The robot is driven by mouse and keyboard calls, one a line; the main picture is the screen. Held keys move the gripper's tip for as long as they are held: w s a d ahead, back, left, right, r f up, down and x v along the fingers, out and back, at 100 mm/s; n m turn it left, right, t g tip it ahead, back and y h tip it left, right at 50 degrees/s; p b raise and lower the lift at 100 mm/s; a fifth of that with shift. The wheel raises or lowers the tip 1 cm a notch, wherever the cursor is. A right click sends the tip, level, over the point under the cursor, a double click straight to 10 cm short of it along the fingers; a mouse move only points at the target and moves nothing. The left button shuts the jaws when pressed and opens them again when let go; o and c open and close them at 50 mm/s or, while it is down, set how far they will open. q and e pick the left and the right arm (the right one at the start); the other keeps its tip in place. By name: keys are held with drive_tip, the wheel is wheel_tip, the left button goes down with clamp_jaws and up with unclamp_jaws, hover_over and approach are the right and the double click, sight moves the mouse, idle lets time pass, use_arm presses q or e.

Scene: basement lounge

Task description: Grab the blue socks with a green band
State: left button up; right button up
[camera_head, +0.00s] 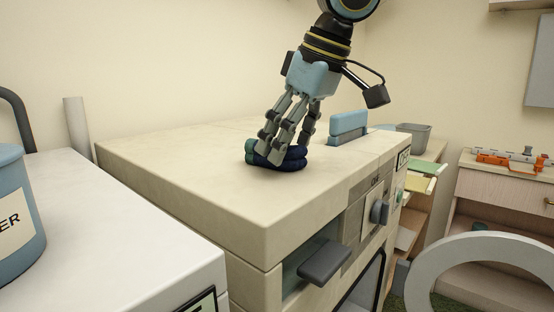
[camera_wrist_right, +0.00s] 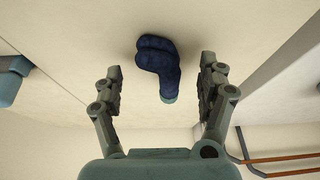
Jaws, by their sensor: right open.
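The blue socks (camera_head: 280,159) with a green band (camera_head: 249,147) lie as a small bundle on the cream top of the appliance (camera_head: 190,168) in the head view. In the right wrist view the socks (camera_wrist_right: 158,62) lie between and beyond the fingers, with the green band (camera_wrist_right: 168,99) toward me. My right gripper (camera_head: 287,150) is over the socks, pointing down, its fingers in front of part of them. In the right wrist view the right gripper (camera_wrist_right: 160,85) is open, with a gap on both sides of the socks. My left gripper is not in view.
A blue-grey object (camera_head: 348,127) stands behind the socks on the appliance top. A blue container (camera_head: 12,215) stands on the white surface at left. A grey bin (camera_head: 413,136) and an orange and white item (camera_head: 500,160) are at right. The front of the appliance top is clear.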

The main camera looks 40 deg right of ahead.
drive_tip(key=shift+x, duration=0.95)
drive_tip(key=shift+r, duration=0.1)
drive_tip(key=shift+c, duration=0.5)
drive_tip(key=c, duration=1.2)
drive_tip(key=shift+o, duration=0.2)
